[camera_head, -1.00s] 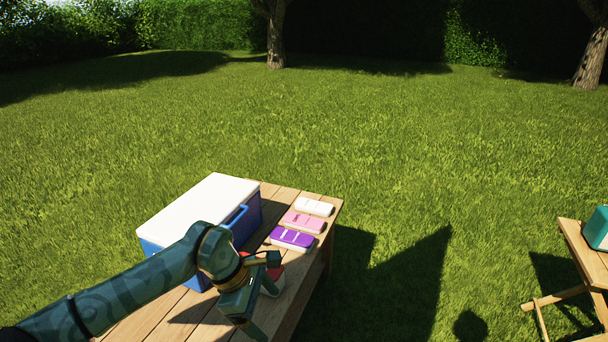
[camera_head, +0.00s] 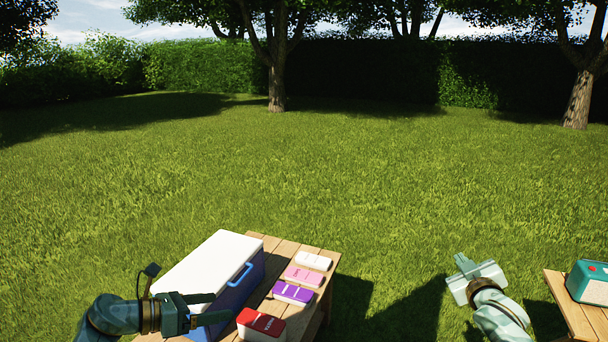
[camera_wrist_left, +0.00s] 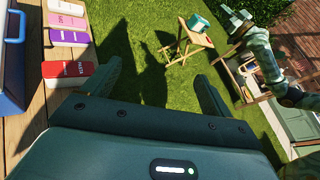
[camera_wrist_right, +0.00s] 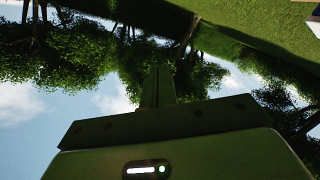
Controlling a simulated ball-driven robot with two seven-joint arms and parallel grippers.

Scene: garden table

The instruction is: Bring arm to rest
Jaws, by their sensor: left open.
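My left gripper (camera_head: 212,308) is at the lower left of the head view, beside the white-lidded blue cooler (camera_head: 205,262). In the left wrist view its two fingers (camera_wrist_left: 160,92) stand wide apart with nothing between them. My right gripper (camera_head: 466,268) is raised at the right of the head view, with grass behind it, between the two tables. In the right wrist view its fingers (camera_wrist_right: 158,85) are together in the middle, holding nothing, against trees and sky.
On the wooden table (camera_head: 312,312) are a red-topped box (camera_head: 260,325), a purple box (camera_head: 293,292), a pink box (camera_head: 304,276) and a white box (camera_head: 313,261). A teal box (camera_head: 588,283) stands on a small wooden table (camera_head: 570,310) at right. Open grass lies beyond.

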